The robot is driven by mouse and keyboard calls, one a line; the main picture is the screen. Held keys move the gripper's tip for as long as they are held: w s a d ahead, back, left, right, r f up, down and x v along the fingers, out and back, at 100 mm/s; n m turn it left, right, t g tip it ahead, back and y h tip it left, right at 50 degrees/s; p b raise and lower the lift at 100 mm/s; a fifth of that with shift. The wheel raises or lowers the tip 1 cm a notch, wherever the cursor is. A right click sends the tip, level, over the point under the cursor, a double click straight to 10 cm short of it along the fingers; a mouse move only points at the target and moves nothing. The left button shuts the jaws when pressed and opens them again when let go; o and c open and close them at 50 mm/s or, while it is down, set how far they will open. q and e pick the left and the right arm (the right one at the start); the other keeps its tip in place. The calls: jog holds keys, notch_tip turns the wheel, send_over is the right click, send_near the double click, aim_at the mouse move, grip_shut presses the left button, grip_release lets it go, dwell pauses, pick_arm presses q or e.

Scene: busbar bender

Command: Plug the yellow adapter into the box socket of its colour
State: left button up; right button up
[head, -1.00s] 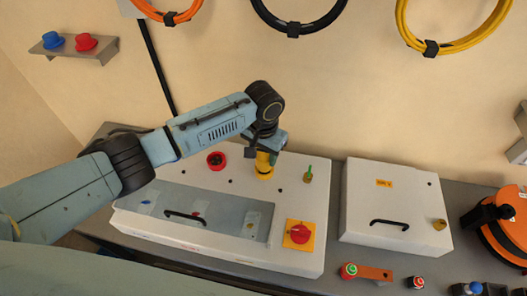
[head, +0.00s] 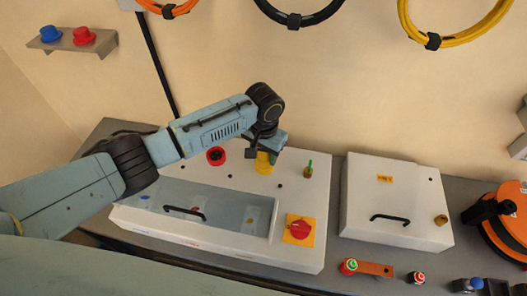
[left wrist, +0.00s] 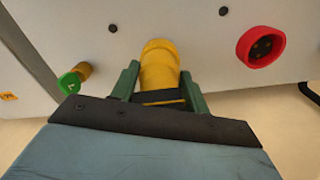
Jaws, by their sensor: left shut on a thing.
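The yellow adapter (head: 264,163) is in my left gripper (head: 267,152), above the top panel of the white box (head: 290,194). In the left wrist view, green fingers (left wrist: 158,90) are shut on either side of the adapter (left wrist: 159,64). Its far end meets or nearly meets the panel; I cannot tell whether it is seated. No separate yellow socket shows; the spot under the adapter is hidden. A red round socket (head: 216,156) with dark holes is left of it, and shows at right in the wrist view (left wrist: 261,47). My right gripper is not in view.
A brass-and-green fitting (head: 308,171) stands right of the adapter. A red knob on a yellow plate (head: 299,229) and a windowed lid with black handle (head: 184,213) are in front. A second white box (head: 395,200) stands to the right.

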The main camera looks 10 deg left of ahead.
pick_arm(q)
jog(key=shift+s+f, duration=0.1)
jog(key=shift+f, duration=0.15)
jog(key=o, duration=1.3)
jog(key=shift+c, duration=0.2)
notch_tip(320, 180, up, 13)
jog(key=shift+s+r+b, duration=0.15)
jog(key=shift+r+b, duration=0.05)
jog(key=shift+b, duration=0.15)
